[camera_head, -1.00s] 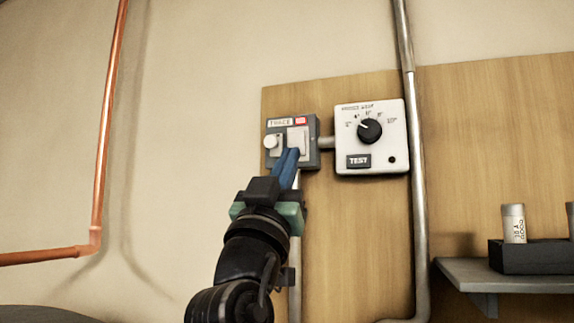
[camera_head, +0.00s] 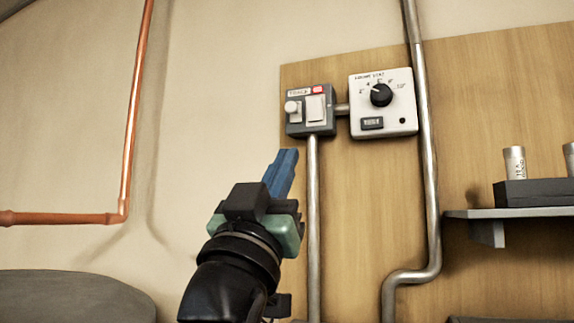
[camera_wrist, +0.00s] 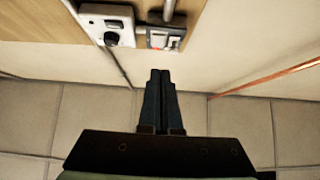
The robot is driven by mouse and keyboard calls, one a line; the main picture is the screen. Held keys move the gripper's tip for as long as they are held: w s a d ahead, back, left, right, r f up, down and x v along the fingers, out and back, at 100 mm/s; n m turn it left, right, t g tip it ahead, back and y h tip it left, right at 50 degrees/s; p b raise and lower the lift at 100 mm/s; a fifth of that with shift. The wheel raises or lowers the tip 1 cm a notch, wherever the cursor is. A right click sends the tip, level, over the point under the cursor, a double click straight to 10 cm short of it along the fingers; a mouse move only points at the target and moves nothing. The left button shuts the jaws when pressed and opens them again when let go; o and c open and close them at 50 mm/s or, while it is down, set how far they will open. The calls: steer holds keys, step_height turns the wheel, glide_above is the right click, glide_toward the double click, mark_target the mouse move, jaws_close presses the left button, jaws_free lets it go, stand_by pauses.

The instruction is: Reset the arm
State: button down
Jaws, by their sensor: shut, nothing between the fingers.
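My gripper (camera_head: 284,165) has its blue fingers closed together, with nothing between them. It points up in front of the wall, below and a little left of the grey TRACE switch box (camera_head: 311,110), apart from it in the picture. The box carries a round white knob, a white rocker plate and a small red light that looks lit. In the wrist view my gripper (camera_wrist: 161,75) shows dark, closed fingers, and the switch box (camera_wrist: 165,38) lies just beyond their tips.
A white dial panel (camera_head: 383,103) sits right of the box on a wooden board (camera_head: 360,220). Metal conduits (camera_head: 424,150) run down the board. A copper pipe (camera_head: 132,110) is at left. A shelf (camera_head: 520,213) with grey cylinders (camera_head: 514,163) juts out at right. A rounded grey surface (camera_head: 75,297) is at lower left.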

steer(key=s+d+f+n+t+y+b, duration=0.1)
steer(key=s+d+f+n+y+b, duration=0.1)
steer(key=s+f+y+b, duration=0.3)
steer(key=s+f+n+y, duration=0.1)
steer(key=s+f+y, duration=0.2)
steer(key=s+f, duration=0.4)
steer(key=shift+s+d+f+n+t, duration=0.2)
steer(key=shift+s+f+n+t, duration=0.15)
steer(key=shift+s, duration=1.05)
